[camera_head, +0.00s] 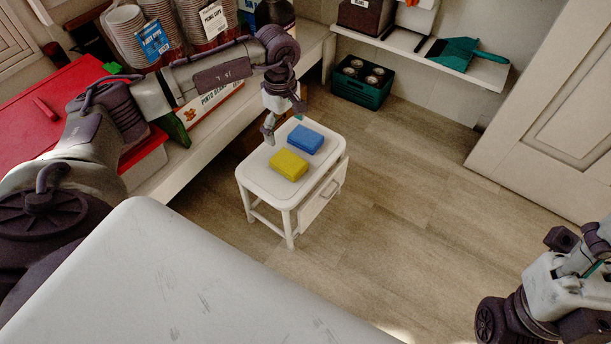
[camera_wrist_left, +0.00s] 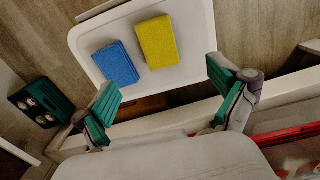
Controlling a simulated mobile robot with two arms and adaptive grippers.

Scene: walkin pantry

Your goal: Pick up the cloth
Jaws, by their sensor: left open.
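Two flat soft-looking blocks lie side by side on a small white stool (camera_head: 254,172): a blue one (camera_head: 305,139) and a yellow one (camera_head: 288,164). I cannot tell which of them is the cloth. In the left wrist view the blue block (camera_wrist_left: 116,64) is on the left and the yellow block (camera_wrist_left: 157,42) on the right. My left gripper (camera_head: 284,123) is open and empty, above the stool's far edge. Its green-padded fingers (camera_wrist_left: 163,82) are spread wide in the wrist view, with both blocks ahead and apart from them. My right gripper (camera_head: 592,256) is partly cut off at the right edge.
A shelf (camera_head: 212,127) with cups and a red-lidded box (camera_head: 62,112) runs along the left. A dark green crate (camera_head: 362,83) with round items sits on the floor at the back. A white door (camera_head: 560,115) is at right. The floor right of the stool is clear.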

